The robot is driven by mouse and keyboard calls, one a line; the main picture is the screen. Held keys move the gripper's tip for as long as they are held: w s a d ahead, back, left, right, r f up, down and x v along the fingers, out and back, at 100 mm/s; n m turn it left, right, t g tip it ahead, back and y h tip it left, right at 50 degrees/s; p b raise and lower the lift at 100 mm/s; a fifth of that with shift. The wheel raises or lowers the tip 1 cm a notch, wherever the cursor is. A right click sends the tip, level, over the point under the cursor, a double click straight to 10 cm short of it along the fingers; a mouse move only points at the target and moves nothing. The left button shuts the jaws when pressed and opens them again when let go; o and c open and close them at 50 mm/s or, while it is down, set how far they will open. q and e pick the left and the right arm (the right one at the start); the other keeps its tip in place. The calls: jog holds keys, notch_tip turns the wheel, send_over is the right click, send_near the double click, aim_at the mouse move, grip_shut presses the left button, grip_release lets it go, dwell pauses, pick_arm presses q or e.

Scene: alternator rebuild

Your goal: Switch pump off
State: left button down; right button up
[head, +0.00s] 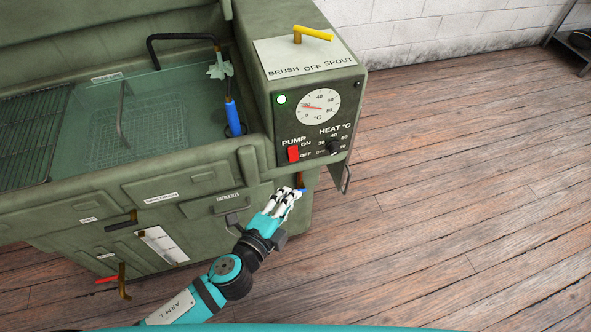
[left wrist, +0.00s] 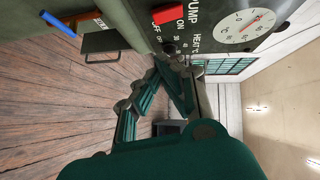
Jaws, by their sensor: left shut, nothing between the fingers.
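The red pump switch (head: 293,154) is on the dark control panel of the green washing cabinet, beside the ON and OFF labels. I cannot tell which way the switch is tipped. My left gripper (head: 292,192) is shut and empty, below the panel and in front of the cabinet, apart from the switch. In the left wrist view the red switch (left wrist: 168,14) is at the top, beyond my gripper's fingers (left wrist: 181,66). My right gripper is not in view.
The heat knob (head: 333,147) and temperature dial (head: 318,107) are close to the switch. A yellow selector lever (head: 313,34) sits on top. A grey handle (head: 346,178) sticks out at the cabinet's right side. The wooden floor (head: 450,170) to the right is clear.

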aim_at(293, 153)
pick_arm(q)
jog(key=w+d+f, duration=0.1)
jog(key=w+f, duration=0.1)
jog(key=w, duration=0.6)
jog(key=shift+w+d, duration=0.2)
jog(key=shift+w, duration=0.1)
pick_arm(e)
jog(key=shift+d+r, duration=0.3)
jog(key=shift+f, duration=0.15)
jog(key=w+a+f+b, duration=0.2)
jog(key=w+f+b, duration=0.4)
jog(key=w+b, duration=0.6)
pick_arm(q)
jog(key=f+m+t+b, duration=0.1)
jog(key=b, duration=0.1)
jog(key=w+f+m+t+h+b, duration=0.1)
jog(key=m+t+b, duration=0.1)
jog(key=shift+a+h, duration=0.2)
jog(key=shift+h, duration=0.1)
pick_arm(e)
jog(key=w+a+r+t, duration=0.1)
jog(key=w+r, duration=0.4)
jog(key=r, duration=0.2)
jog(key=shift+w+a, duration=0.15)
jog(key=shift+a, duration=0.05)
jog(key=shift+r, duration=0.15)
